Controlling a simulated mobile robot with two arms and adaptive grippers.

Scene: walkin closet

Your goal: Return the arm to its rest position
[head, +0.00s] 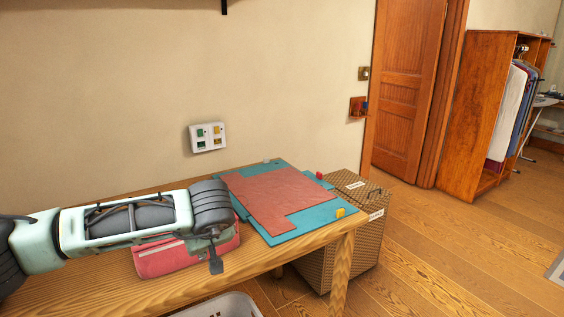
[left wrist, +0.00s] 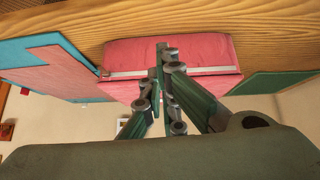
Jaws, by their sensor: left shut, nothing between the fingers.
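My left arm reaches in from the left over the wooden table (head: 70,293) in the head view. The pouch (left wrist: 205,52) shows behind the fingers there. The arm partly hides the pouch in the head view; I cannot tell whether the fingertips touch it. My right gripper is in neither view.
A teal board (head: 325,213) with a red sheet (head: 268,195) lies at the table's right end. A patterned box (head: 355,245) stands on the floor beyond that end. A pale bin (head: 225,306) is below the front edge. A switch panel (head: 208,137) is on the wall.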

